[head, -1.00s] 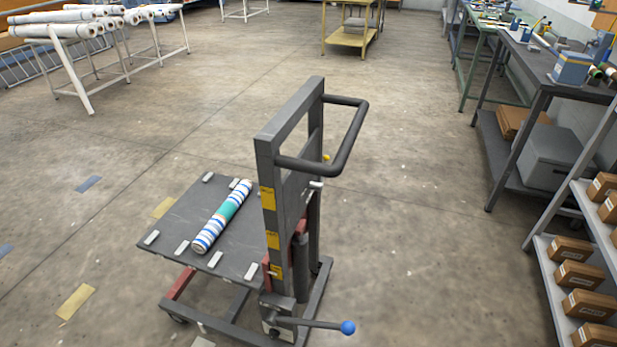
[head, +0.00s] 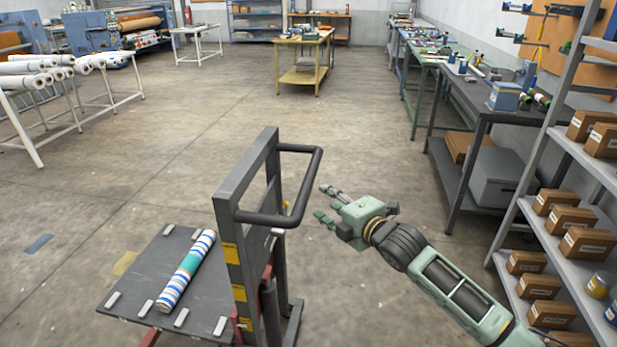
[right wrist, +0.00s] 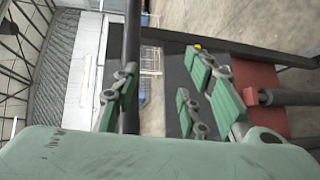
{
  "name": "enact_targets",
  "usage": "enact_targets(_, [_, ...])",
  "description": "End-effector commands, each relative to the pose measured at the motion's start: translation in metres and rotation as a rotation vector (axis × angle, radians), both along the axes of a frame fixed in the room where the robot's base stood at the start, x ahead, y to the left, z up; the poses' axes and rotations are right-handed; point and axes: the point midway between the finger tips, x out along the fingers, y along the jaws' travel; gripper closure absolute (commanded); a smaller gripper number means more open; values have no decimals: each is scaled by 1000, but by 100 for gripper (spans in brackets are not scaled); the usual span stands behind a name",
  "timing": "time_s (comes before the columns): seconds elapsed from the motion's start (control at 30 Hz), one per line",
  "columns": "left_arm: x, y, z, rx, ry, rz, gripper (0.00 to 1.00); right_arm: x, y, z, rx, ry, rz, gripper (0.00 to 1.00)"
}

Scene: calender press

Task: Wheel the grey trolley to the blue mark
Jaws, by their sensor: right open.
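The grey trolley (head: 245,215) stands upright at the lower centre-left of the head view, with a dark loop handle (head: 312,180) on its right side. A striped roll (head: 186,270) lies on its flat platform (head: 140,265). My right gripper (head: 321,202) is open and empty just right of the handle, its fingers pointing toward it. In the right wrist view a dark bar (right wrist: 131,50) runs between the open fingers (right wrist: 160,95); contact cannot be told. A small blue mark (head: 38,243) lies on the floor at the left. My left gripper is not in view.
A grey shelf (head: 535,215) with brown boxes and a dark workbench (head: 470,100) line the right side. A yellow table (head: 303,78) stands at the back; a white rack (head: 25,135) of rolls is at left. The middle floor is clear.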

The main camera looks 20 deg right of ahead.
Motion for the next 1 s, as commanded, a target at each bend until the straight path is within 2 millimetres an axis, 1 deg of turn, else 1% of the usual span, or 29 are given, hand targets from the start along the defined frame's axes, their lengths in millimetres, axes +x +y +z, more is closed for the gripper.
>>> enact_targets(0.03, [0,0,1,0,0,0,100,-1,5,19,-33,-28,21,60])
enact_targets(0.07, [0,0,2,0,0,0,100,-2,8,26,-49,-41,32,60])
enact_targets(0.13, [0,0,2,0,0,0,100,-3,12,36,-71,-59,45,60])
enact_targets(0.2, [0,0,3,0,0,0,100,0,14,40,-79,-66,50,60])
enact_targets(0.27, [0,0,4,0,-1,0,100,6,15,40,-79,-67,49,60])
enact_targets(0.6, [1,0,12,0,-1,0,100,54,26,33,-75,-65,48,60])
enact_targets(0.7, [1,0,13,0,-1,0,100,63,28,31,-76,-67,48,60])
enact_targets(0.83, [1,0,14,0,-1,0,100,70,30,30,-77,-67,50,60])
enact_targets(1.0, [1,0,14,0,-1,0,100,72,30,29,-77,-66,50,60])
